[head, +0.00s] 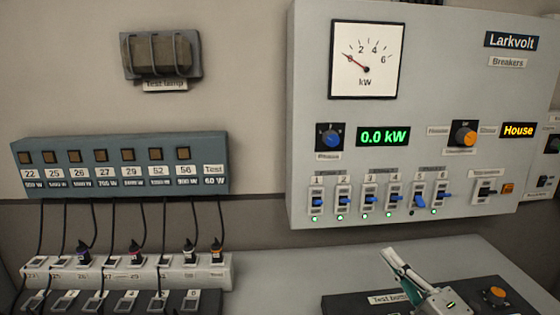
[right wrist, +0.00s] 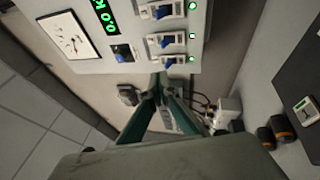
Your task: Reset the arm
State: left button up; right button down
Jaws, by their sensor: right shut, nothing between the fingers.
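My right gripper (head: 390,254) is shut and empty, in the head view at the lower middle, above the dark test button box (head: 345,303). It also shows in the right wrist view (right wrist: 160,82), fingertips together, pointing toward the grey breaker panel (head: 300,180). The panel carries a row of numbered breakers with blue levers. The breaker 5 lever (head: 420,202) sits lower than its neighbours, and its lamp is dark; the other breaker lamps are green. The display (head: 383,137) reads 0.0 kW. My left gripper is in neither view.
An orange button (head: 497,294) is on the test button box. An unlit test lamp (head: 160,54) is on the wall. Bare counter (head: 270,285) lies between.

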jog(key=s+d+f+m+g+h, duration=0.2)
jog(key=s+d+f+m+h, duration=0.4)
jog(key=d+f+m+h, duration=0.5)
jog(key=s+f+m+g+h, duration=0.1)
jog(key=s+f+m+g, duration=0.2)
jog(key=s+f+g, duration=0.35)
jog(key=s+f+m+g+h, duration=0.1)
jog(key=s+f+m+g, duration=0.25)
jog(key=s+f, duration=0.55)
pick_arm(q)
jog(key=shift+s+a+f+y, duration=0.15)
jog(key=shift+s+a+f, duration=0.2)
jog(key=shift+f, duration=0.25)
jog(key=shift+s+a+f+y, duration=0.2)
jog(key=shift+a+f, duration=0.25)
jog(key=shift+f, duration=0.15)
pick_arm(e)
jog(key=s+a+f+m+t+y, duration=0.1)
jog(key=a+f+y, duration=0.5)
jog(key=a+f, duration=0.7)
jog(key=m+t, duration=0.1)
jog(key=t, duration=0.1)
jog(key=shift+a+f+t+y, duration=0.2)
jog(key=shift+a+t+y, duration=0.1)
jog(key=shift+y, duration=0.1)
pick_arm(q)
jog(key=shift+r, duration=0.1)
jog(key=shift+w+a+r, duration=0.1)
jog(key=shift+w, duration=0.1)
